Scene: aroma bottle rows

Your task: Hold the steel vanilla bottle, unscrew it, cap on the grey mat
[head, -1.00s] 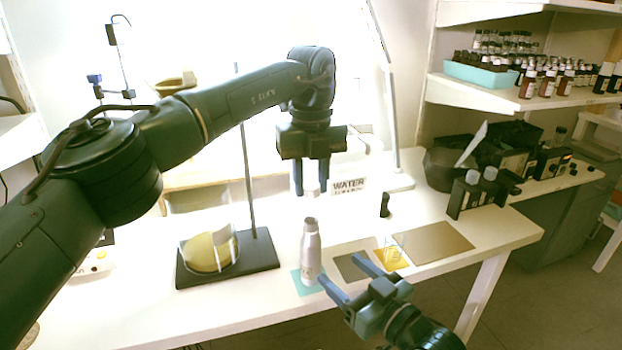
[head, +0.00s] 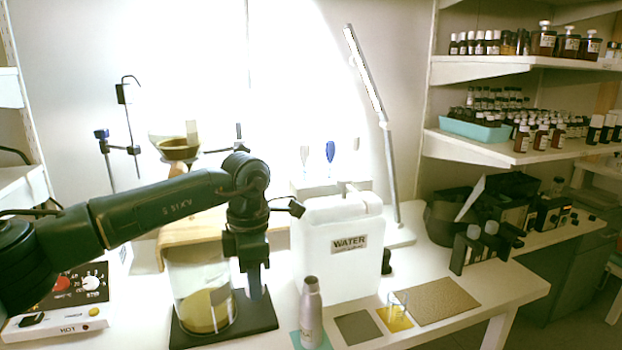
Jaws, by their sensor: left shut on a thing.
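The steel bottle (head: 311,312) stands upright on a teal mat (head: 296,339) at the front of the table; its narrow top shows no cap. My left gripper (head: 254,288) points down to the left of the bottle, in front of the stand and glass vessel. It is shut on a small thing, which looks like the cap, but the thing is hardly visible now. The grey mat (head: 357,328) lies bare just right of the bottle. My right gripper is out of view.
A white WATER jug (head: 338,268) stands behind the bottle. A glass vessel with yellow contents (head: 205,310) is on a black stand base (head: 263,315) at left. A yellow mat with a small beaker (head: 398,302) and a bare brown mat (head: 440,298) lie right.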

